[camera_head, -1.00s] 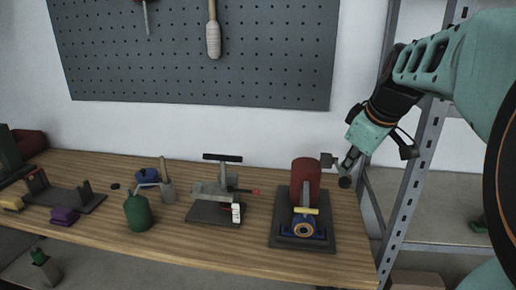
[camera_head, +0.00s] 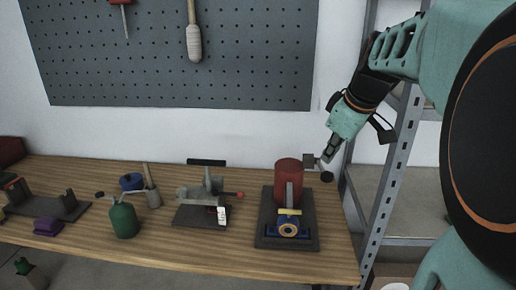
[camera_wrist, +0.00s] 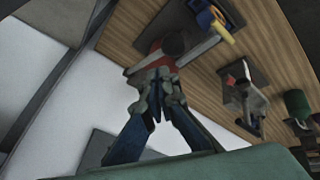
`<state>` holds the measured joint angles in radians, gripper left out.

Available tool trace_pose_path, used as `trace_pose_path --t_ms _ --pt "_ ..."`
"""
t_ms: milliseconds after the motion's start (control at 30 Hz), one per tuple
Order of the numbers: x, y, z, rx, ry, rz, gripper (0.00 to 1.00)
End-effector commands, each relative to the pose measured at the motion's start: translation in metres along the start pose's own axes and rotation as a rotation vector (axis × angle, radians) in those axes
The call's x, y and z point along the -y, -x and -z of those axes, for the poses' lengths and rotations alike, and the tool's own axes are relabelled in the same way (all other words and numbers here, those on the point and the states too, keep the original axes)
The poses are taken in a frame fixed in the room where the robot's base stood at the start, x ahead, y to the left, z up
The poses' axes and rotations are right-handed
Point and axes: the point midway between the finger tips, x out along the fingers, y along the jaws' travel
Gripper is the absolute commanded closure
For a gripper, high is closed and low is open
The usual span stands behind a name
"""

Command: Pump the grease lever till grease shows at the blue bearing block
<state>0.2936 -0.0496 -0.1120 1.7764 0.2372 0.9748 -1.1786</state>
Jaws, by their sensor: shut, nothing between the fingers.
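The grease pump is a red cylinder (camera_head: 288,182) on a dark base plate (camera_head: 268,238) at the right end of the bench. The blue bearing block (camera_head: 271,228), with an orange ring, is at the plate's front, below a yellow bar (camera_head: 288,211). No grease can be made out there. A grey lever piece with a black knob (camera_head: 327,177) is right of the cylinder. My gripper (camera_head: 326,155) is shut and empty, close above the knob; I cannot tell if it touches. In the wrist view my closed fingers (camera_wrist: 156,108) are near the red cylinder (camera_wrist: 153,62) and a grey bar (camera_wrist: 198,50).
A clamp-like fixture (camera_head: 205,192), a green can (camera_head: 124,221), a cup with a handle (camera_head: 152,197) and a purple block (camera_head: 48,226) stand to the left on the wooden bench (camera_head: 165,248). A metal shelf upright (camera_head: 385,200) stands right of the bench. A pegboard (camera_head: 170,60) hangs behind.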

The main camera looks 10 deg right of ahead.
Motion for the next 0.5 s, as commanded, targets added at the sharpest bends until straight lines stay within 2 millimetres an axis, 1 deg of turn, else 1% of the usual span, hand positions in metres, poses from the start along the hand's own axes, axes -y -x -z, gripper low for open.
trace_pose_path --t_ms 33,333,500 --pt "-0.003 0.005 0.003 0.000 0.000 0.000 1.00" --pt "-0.018 0.028 0.019 0.000 0.000 0.000 1.00" --pt "-0.024 0.034 0.024 0.000 0.000 0.000 1.00"
